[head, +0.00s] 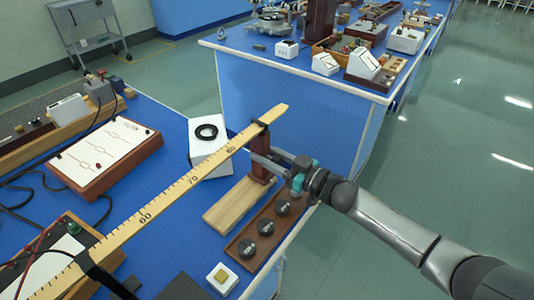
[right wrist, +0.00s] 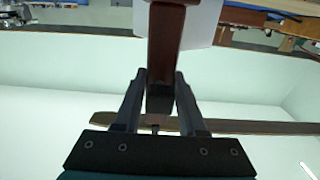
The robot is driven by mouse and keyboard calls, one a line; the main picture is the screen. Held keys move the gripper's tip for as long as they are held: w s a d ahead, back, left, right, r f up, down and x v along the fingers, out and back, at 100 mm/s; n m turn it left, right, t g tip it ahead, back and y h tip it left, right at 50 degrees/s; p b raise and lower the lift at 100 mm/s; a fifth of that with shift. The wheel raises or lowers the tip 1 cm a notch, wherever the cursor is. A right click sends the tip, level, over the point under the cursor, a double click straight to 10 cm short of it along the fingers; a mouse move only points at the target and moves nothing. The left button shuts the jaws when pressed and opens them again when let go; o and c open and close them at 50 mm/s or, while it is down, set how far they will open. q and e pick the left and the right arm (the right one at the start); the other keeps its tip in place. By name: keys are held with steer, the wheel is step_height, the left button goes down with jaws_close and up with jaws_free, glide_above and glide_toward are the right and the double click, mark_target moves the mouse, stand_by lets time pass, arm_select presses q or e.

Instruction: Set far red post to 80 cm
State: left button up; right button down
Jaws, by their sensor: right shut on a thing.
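The far red post (head: 260,145) is dark red and upright, under the far end of the yellow ruler (head: 170,195). A dark clip (head: 262,124) sits where post and ruler meet, beyond the 80 label towards the tip. My right gripper (head: 262,165) reaches in from the right and is shut on the post below the ruler. In the right wrist view the post (right wrist: 166,45) lies between the two fingers (right wrist: 160,85). A dark holder (head: 90,265) crosses the ruler at its near end. My left gripper is not in view.
A wooden block (head: 236,204) and a tray (head: 240,248) of round dark weights lie close beside the post. A white box with a black ring (head: 206,132) stands behind the ruler. A circuit board box (head: 105,155) is at the left. Green floor (head: 400,170) is open at the right.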

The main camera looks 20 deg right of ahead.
steer(key=s+a+p, duration=0.1)
steer(key=s+a, duration=0.1)
steer(key=s+a+p, duration=0.2)
steer(key=a, duration=0.1)
steer(key=s+a+p, duration=0.1)
steer(key=s+a, duration=0.1)
steer(key=a, duration=0.1)
steer(key=shift+s, duration=0.1)
steer(key=shift+d, duration=0.1)
steer(key=c, duration=0.6)
jaws_free()
steer(key=shift+c, duration=0.2)
steer(key=p+v, duration=0.1)
steer(key=v, duration=1.4)
steer(key=shift+p, duration=0.35)
